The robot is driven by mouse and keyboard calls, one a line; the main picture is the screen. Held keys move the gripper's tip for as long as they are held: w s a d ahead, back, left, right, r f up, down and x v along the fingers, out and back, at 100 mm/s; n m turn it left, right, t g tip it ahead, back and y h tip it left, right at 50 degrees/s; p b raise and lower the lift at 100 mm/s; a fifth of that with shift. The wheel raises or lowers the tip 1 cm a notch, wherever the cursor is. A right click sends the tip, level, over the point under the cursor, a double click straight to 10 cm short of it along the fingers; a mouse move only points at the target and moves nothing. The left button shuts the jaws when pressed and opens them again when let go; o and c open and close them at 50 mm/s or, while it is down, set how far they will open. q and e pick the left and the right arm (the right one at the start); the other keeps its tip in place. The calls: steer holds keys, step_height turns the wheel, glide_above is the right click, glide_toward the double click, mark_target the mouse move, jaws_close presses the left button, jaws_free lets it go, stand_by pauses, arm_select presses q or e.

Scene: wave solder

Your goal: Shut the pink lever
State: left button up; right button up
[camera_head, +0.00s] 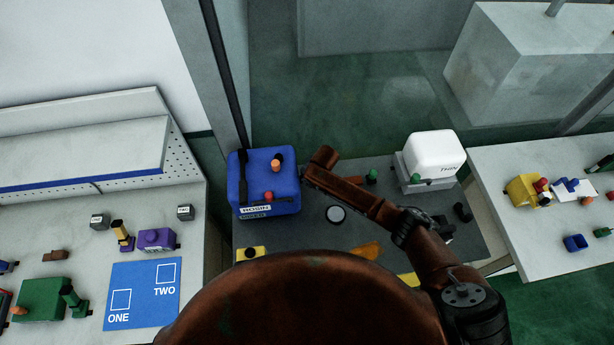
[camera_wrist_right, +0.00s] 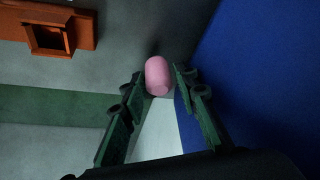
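The pink knob (camera_wrist_right: 158,76) of the lever shows in the right wrist view as a small rounded end; the rest of the lever is hidden. My right gripper (camera_wrist_right: 159,82) has its two dark green fingers spread, with the pink knob between or just beyond their tips. A narrow gap shows on each side, and I cannot tell whether either finger touches it. In the head view my right arm reaches in beside the blue box (camera_head: 262,182) labelled ROSIN; the gripper and the pink knob are not visible there. My left gripper is not in view.
The blue box wall (camera_wrist_right: 265,70) stands close on the right in the wrist view. An orange block (camera_wrist_right: 48,33) is at upper left.

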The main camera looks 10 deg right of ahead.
steer(key=shift+o, duration=0.8)
steer(key=v, duration=0.8)
steer(key=shift+c, duration=0.5)
